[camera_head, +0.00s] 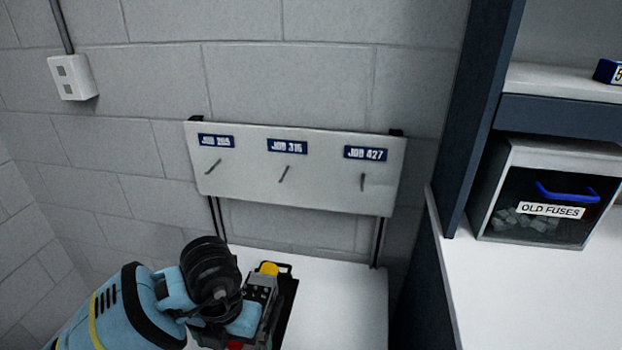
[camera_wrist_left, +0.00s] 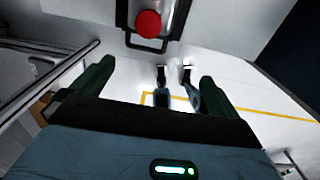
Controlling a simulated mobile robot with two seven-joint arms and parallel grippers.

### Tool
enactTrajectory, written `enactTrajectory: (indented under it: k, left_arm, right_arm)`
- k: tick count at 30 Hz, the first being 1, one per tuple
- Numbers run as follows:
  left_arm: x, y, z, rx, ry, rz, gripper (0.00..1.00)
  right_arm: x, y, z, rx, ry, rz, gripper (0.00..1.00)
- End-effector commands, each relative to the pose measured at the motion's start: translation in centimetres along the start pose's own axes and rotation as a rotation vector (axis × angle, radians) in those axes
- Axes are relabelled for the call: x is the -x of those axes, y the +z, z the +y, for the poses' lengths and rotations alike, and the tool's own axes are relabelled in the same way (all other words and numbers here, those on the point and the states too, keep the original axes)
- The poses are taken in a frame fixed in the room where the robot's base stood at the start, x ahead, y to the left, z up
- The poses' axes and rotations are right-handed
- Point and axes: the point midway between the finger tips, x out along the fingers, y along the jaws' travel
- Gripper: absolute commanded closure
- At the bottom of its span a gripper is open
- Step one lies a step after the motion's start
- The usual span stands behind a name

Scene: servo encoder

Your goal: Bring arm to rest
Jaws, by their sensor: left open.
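My left arm (camera_head: 130,305) comes in from the lower left of the head view and ends over the white table, beside a dark boxy device (camera_head: 262,298) with a yellow knob. Its fingers cannot be made out there. In the left wrist view my left gripper (camera_wrist_left: 156,70) is open, its two dark green fingers wide apart with nothing between them. Beyond the fingers, at the top of that view, is a grey part with a round red knob (camera_wrist_left: 148,23) and a black handle loop (camera_wrist_left: 147,44). My right gripper is not in view.
A wall board (camera_head: 300,190) with three job labels and hooks stands behind the white table (camera_head: 345,290), whose right part is clear. At right, a dark upright panel (camera_head: 480,110) borders a counter (camera_head: 510,290) with an "OLD FUSES" bin (camera_head: 545,205). A wall switch box (camera_head: 72,78) is upper left.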

Motion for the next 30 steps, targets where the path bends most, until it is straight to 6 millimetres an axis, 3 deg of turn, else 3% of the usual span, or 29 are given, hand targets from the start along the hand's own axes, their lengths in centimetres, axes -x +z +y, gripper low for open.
enactTrajectory:
  k: [6,11,14,19,24,30]
  left_arm:
    - [-1.4,-3.1,-5.5,-0.071,-0.283,0.077,0.0]
    - [-1.2,-6.0,-10.4,-0.097,-0.559,0.132,0.0]
    - [0.0,-7.9,-13.8,-0.086,-0.779,0.164,0.0]
    - [4.1,-10.4,-18.5,0.031,-1.215,0.195,0.0]
    - [8.6,-10.5,-19.6,0.281,-1.605,0.177,0.0]
    - [11.1,-8.9,-16.5,0.734,-1.933,0.109,0.0]
  right_arm:
    - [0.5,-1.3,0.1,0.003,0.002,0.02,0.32]
    - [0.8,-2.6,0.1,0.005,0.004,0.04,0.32]
    - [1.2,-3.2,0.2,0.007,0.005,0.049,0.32]
    - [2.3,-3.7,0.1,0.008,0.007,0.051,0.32]
    - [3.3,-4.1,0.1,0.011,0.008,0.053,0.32]
    - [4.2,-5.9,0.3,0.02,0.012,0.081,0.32]
